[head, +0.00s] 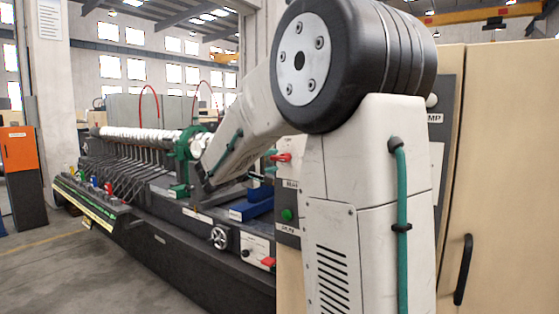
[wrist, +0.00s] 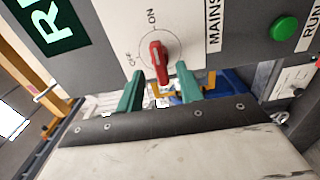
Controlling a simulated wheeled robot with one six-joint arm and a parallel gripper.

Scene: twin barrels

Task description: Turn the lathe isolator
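A red rotary handle (wrist: 158,62) sits on a pale plate marked OFF and ON, beside a label reading MAINS (wrist: 213,30). In the head view the red handle (head: 283,157) shows on the side of a grey panel, just left of my arm. My gripper (wrist: 159,90) is open and empty, its two green fingers spread on either side of the handle's lower end. I cannot tell whether they touch it. In the head view the green fingertips of my gripper (head: 271,160) show close to the handle. Which mark the handle points to is unclear.
A green RUN button (wrist: 286,28) is near the handle; it also shows in the head view (head: 287,214). A long dark machine (head: 180,240) with a handwheel (head: 219,237) stands left of the panel. A beige cabinet (head: 510,180) is at the right. Open floor lies at left.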

